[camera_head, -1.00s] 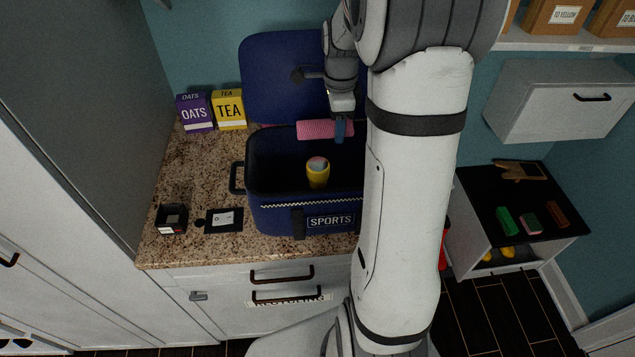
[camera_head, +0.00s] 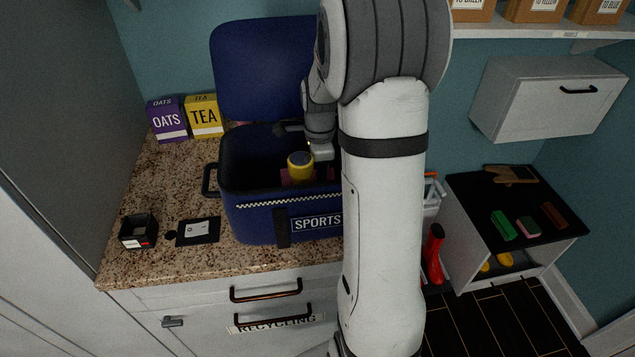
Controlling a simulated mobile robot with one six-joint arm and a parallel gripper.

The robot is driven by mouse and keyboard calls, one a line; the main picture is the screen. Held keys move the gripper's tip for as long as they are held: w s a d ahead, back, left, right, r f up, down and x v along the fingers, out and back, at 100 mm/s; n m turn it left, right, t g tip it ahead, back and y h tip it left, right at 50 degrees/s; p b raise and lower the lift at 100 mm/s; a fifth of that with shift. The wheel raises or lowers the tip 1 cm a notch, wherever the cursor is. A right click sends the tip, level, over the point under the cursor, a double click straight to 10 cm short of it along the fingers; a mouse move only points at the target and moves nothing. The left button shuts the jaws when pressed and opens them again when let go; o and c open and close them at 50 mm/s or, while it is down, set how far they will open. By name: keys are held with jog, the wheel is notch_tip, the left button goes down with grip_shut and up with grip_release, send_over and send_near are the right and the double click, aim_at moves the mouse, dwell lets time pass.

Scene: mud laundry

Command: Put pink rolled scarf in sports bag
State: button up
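The blue sports bag (camera_head: 255,222) stands open on the counter with its lid raised at the back. The pink rolled scarf (camera_head: 288,179) shows only in part, low inside the bag, in shadow around a yellow cylinder (camera_head: 300,170) that stands upright there. My gripper (camera_head: 322,154) reaches down into the bag, just right of the cylinder and above the scarf. Its fingertips are hidden, so I cannot see whether it still grips the scarf.
A purple oats box (camera_head: 167,122) and a yellow tea box (camera_head: 204,118) stand behind left of the bag. A small black box (camera_head: 139,232) and a flat black item (camera_head: 198,231) lie left of it. A low black-topped cabinet (camera_head: 510,215) is at right.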

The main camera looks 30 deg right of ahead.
notch_tip(320, 180, down, 2)
jog(key=shift+f, duration=0.1)
jog(key=shift+b, duration=0.3)
jog(key=shift+f, duration=0.15)
jog(key=o, duration=1.1)
notch_tip(320, 180, up, 12)
jog(key=shift+r, duration=0.25)
